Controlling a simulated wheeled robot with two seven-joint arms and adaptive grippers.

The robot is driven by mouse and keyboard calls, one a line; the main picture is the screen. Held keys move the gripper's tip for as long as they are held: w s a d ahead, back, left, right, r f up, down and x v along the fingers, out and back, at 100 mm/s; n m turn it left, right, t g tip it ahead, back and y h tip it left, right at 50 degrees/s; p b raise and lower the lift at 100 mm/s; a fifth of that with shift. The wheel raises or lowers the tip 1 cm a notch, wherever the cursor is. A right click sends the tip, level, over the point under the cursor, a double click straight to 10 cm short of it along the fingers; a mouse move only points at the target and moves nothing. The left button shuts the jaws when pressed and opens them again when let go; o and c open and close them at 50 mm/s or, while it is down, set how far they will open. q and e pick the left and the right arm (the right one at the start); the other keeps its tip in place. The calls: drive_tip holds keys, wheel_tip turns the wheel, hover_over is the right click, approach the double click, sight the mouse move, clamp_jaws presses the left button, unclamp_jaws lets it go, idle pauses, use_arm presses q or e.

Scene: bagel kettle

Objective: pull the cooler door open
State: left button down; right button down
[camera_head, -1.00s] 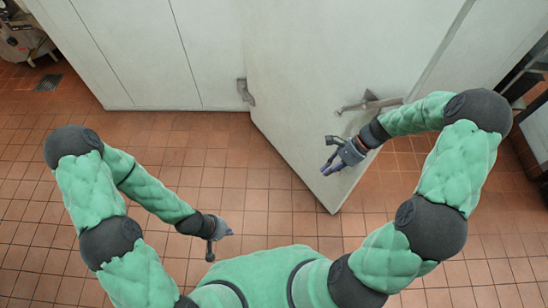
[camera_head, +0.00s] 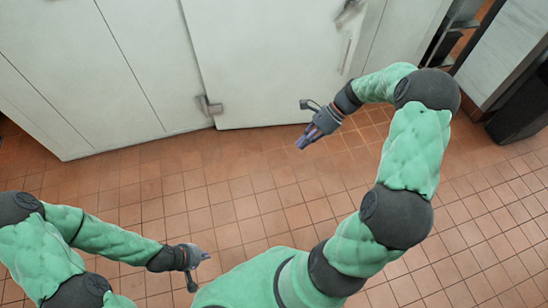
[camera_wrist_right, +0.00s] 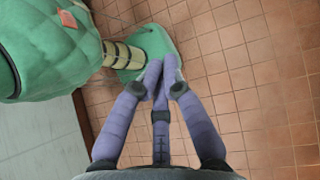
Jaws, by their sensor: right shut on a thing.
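The white cooler door (camera_head: 265,65) stands in the upper middle of the head view. It looks flush or nearly flush with the wall; I cannot tell whether it is fully closed. Its metal handle (camera_head: 350,12) is at the top edge of the picture, and a hinge (camera_head: 208,105) is at its lower left. My right gripper (camera_head: 303,143) is in front of the door's lower part, well below the handle and apart from it. In the wrist view its purple fingers (camera_wrist_right: 161,80) are drawn together, with nothing visible between them. My left gripper (camera_head: 205,257) is low over the floor, its fingers unclear.
White wall panels (camera_head: 80,70) run left of the door. The tiled floor (camera_head: 250,195) before the door is clear. A dark bin-like object (camera_head: 520,105) and a shelf (camera_head: 462,20) stand at the right.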

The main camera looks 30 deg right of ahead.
drive_tip(key=a+r+b+x, duration=0.1)
drive_tip(key=x, duration=1.1)
drive_tip(key=shift+a+r+b, duration=0.25)
drive_tip(key=shift+a+b, duration=0.05)
drive_tip(key=shift+a, duration=0.1)
drive_tip(key=shift+w, duration=0.1)
idle(1.0)
